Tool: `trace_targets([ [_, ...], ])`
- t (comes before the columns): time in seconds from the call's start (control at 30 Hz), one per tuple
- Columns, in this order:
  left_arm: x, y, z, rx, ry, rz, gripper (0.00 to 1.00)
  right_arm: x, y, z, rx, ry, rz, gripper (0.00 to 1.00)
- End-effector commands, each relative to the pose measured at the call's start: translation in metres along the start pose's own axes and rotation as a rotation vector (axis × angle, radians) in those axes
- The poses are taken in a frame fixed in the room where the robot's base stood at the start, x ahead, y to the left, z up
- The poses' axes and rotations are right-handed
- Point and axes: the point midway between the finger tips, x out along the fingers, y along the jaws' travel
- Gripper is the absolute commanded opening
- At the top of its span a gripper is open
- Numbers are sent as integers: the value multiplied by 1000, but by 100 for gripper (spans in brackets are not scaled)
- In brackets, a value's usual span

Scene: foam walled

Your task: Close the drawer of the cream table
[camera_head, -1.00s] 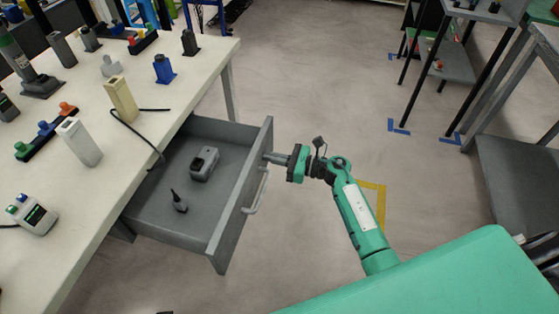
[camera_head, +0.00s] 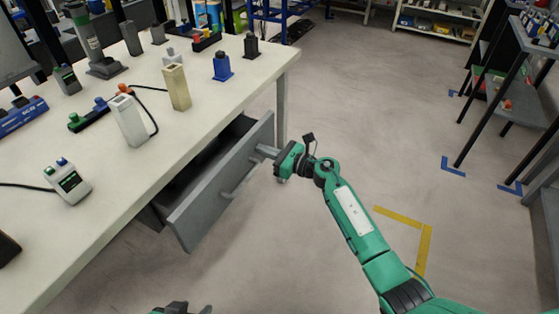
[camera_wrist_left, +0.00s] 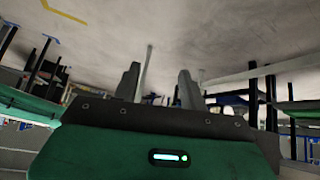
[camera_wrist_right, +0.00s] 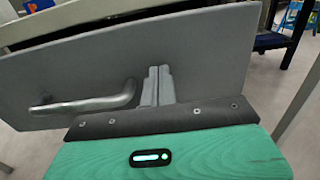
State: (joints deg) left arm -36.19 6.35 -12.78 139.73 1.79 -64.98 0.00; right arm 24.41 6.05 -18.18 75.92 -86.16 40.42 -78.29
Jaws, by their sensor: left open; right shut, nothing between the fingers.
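The cream table (camera_head: 200,125) runs along the left of the head view. Its grey drawer (camera_head: 215,195) stands partly open, with a dark gap behind the front panel; most of its inside is hidden. The drawer's bar handle (camera_head: 243,178) is on the front. My right gripper (camera_head: 262,151) is shut and empty, its fingertips at the front panel near its far end, beyond the handle. The right wrist view shows these fingertips (camera_wrist_right: 158,80) against the panel (camera_wrist_right: 205,60), beside the handle (camera_wrist_right: 85,103). My left gripper (camera_wrist_left: 159,80) is open and empty, low at the bottom edge of the head view.
The tabletop holds a beige block (camera_head: 177,88), a white box (camera_head: 128,120), a blue device (camera_head: 222,66) and several other tools. Floor right of the drawer is clear, with yellow tape (camera_head: 400,216). A dark shelf rack (camera_head: 500,110) stands at the right.

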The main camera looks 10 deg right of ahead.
Motion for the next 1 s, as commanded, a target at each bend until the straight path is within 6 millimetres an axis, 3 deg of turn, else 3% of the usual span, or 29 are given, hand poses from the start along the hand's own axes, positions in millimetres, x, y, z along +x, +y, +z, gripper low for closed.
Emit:
trace_targets([
  [0.2,24,28,-12,6,216,74,43,36,0,-3,-2,-1,1,0],
  [0.5,30,59,-27,-13,465,152,43,72,0,-2,0,0,1,0],
  [1.0,26,74,-35,-36,605,193,43,92,0,2,-1,-2,-1,0],
])
